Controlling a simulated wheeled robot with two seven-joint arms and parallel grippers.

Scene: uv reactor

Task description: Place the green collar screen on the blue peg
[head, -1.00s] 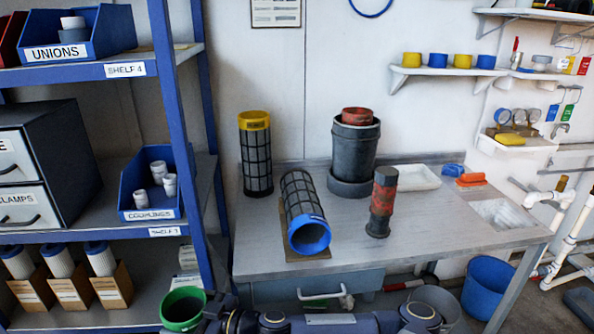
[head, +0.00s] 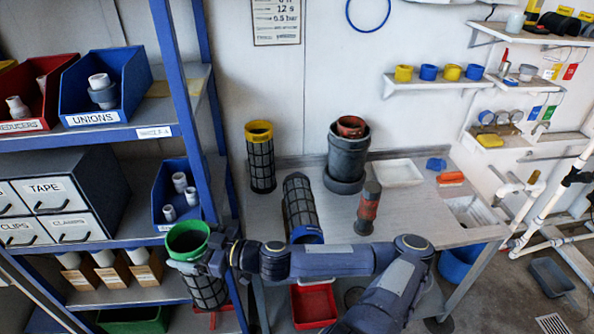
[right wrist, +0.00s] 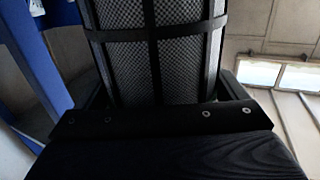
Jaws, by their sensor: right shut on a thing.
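The green collar screen, a dark mesh cylinder (head: 208,292) with a green collar (head: 187,238) on top, is near the lower left of the head view, roughly upright and slightly tilted. My right gripper (head: 212,262) is shut on it just below the collar. In the right wrist view, the mesh body (right wrist: 160,65) fills the middle between the fingers. It is in front of the blue shelf rack, left of the table. I cannot make out a peg that is clearly blue. My left gripper is not in view.
On the table (head: 420,215), a yellow-collared screen (head: 260,158) stands upright and a blue-collared one (head: 299,205) lies down. A grey housing (head: 347,155) and a red-black cylinder (head: 368,208) stand nearby. The blue rack (head: 170,80) is close to the held screen. A red tray (head: 313,304) is below.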

